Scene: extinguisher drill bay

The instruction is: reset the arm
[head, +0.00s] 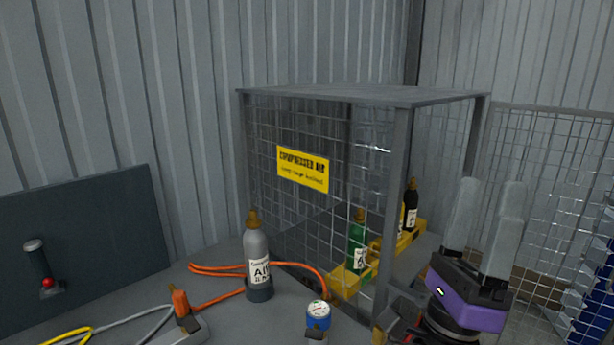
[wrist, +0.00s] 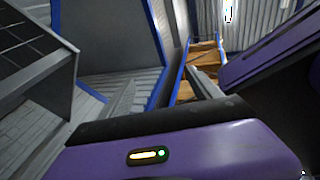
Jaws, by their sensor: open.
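My gripper (head: 486,228) is at the right of the head view. Its two pale grey fingers point up and stand apart with nothing between them. Its purple body also fills the lower part of the wrist view, where grey fingers (wrist: 160,92) extend away from it. The gripper is in front of the wire cage's right side and touches nothing that I can see. The rest of my arm is mostly out of the picture.
A mesh cage (head: 376,97) holds several bottles, including a green bottle (head: 358,240). A grey air bottle (head: 257,262) stands outside it, near an orange hose (head: 215,268) and a blue gauge (head: 318,316). A dark panel (head: 100,240) is at left. A mesh door (head: 555,190) is at right.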

